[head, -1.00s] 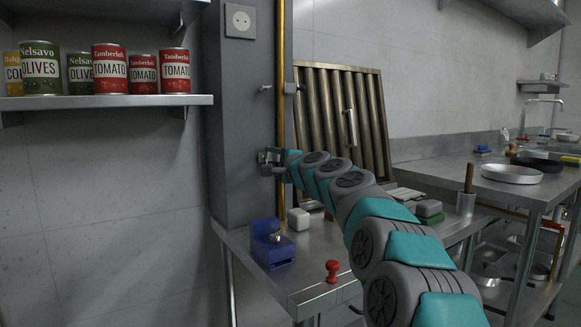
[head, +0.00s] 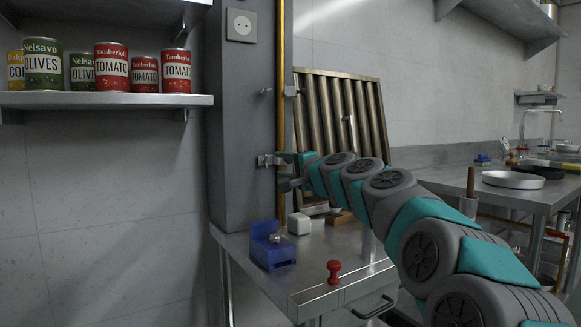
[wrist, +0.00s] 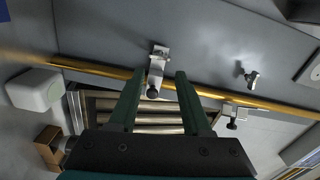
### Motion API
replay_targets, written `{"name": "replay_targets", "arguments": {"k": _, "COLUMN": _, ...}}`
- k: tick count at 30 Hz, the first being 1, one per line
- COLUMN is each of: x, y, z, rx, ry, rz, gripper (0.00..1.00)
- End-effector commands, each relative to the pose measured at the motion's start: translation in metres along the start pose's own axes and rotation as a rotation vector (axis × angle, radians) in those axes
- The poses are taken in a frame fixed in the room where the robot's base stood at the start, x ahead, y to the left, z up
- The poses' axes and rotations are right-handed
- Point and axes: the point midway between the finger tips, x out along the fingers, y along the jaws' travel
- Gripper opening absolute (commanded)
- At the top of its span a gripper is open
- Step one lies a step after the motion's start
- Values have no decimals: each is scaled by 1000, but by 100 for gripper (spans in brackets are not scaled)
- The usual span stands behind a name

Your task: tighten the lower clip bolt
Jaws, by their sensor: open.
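The lower clip (wrist: 158,66) is a small metal bracket on the grey column at the gold pipe. Its dark, round-headed bolt (wrist: 152,93) points toward the wrist camera. My gripper (wrist: 160,75) is open, with one finger on each side of the clip and visible gaps between. In the head view the lower clip (head: 264,160) sits on the column, and my gripper (head: 281,172) is just right of it. The upper clip (wrist: 238,110), with its own dark bolt (wrist: 231,126), is on the pipe to the right in the wrist view.
The gold pipe (head: 281,60) runs up the grey column (head: 243,130). A metal stub (wrist: 249,78) sticks out near the upper clip. A ribbed metal panel (head: 340,110) leans behind my arm. A blue holder (head: 271,250), white block (head: 299,223) and red knob-shaped piece (head: 333,271) stand on the bench.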

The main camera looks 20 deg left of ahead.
Motion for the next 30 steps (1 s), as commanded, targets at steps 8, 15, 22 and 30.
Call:
{"name": "replay_targets", "arguments": {"k": 8, "x": -16, "y": -1, "z": 2, "rx": 5, "ry": -6, "rz": 1, "gripper": 49}}
{"name": "replay_targets", "arguments": {"k": 15, "x": 8, "y": 0, "z": -1, "rx": 2, "ry": 1, "rz": 2, "gripper": 49}}
{"name": "replay_targets", "arguments": {"k": 22, "x": 35, "y": 0, "z": 0, "rx": 0, "ry": 1, "rz": 2, "gripper": 49}}
{"name": "replay_targets", "arguments": {"k": 30, "x": 66, "y": 0, "z": 0, "rx": 2, "ry": 0, "rz": 2, "gripper": 49}}
